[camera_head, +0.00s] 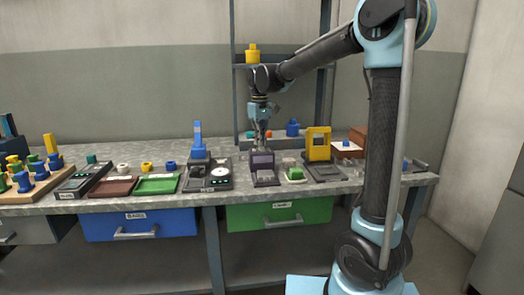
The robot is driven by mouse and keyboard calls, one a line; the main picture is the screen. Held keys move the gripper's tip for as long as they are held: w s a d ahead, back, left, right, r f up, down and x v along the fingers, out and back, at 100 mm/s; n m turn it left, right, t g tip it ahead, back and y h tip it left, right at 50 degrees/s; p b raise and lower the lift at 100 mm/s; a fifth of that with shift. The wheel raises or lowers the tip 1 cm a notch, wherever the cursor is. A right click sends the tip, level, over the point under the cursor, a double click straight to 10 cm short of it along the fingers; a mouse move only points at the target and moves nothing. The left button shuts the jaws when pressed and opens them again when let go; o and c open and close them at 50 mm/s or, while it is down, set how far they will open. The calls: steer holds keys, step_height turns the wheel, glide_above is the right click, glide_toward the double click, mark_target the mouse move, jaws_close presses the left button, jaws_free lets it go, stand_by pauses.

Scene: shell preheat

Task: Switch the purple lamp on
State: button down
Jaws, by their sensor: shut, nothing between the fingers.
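The purple lamp (262,160) looks like a dull purple block on a dark base. It stands on the grey bench, near the middle of the picture. I cannot make out its switch, and I see no clear glow on it. My gripper (260,143) points down just above or behind the top of the purple block. It is shut and holds nothing. At this size I cannot tell whether its fingertips touch the block.
Left of the lamp is a dark machine with a white dial (219,173) and a blue upright part. A blue knobbed piece (292,128) stands behind. Bare bench shows along the front edge.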

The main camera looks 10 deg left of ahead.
mark_target(260, 148)
steer(key=shift+f, duration=0.65)
stand_by(0.4)
steer(key=shift+r, duration=3.5)
steer(key=s+d+f+m, duration=0.1)
steer(key=s+d+f, duration=0.1)
steer(key=s+d, duration=0.35)
steer(key=s+d+f+m+t, duration=0.1)
steer(key=s+d+f+m, duration=0.1)
steer(key=d, duration=0.7)
steer(key=s+d+f+m, duration=0.1)
steer(key=s+d, duration=0.3)
steer(key=d, duration=0.3)
steer(key=s+d+f+m, duration=0.2)
steer(key=s+d+f, duration=0.4)
steer(key=s+f, duration=0.2)
steer(key=s+d+f+m+t, duration=0.1)
steer(key=s+d+f+m, duration=0.2)
steer(key=s+d+f, duration=0.3)
step_height(260, 148, down, 4)
steer(key=s, duration=0.2)
steer(key=shift+s+r, duration=0.15)
steer(key=shift+s, duration=0.2)
